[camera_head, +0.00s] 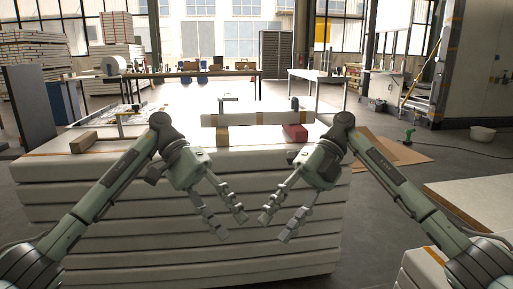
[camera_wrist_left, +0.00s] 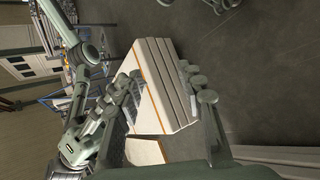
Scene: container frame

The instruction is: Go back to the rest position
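My left gripper (camera_head: 232,227) hangs in front of the stack of white panels in the head view, its two fingers apart and nothing between them. My right gripper (camera_head: 275,229) mirrors it close by on the right, also with fingers apart and empty. The two grippers point down and inward and do not appear to touch each other. In the left wrist view, grey finger parts of my left gripper (camera_wrist_left: 200,92) show near the middle right, and my other arm shows at the left.
The panel stack (camera_head: 180,240) stands close in front. On its top lie a long white beam (camera_head: 258,118), a red block (camera_head: 295,132) and a wooden block (camera_head: 83,142). Another pale panel (camera_head: 475,200) lies at right.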

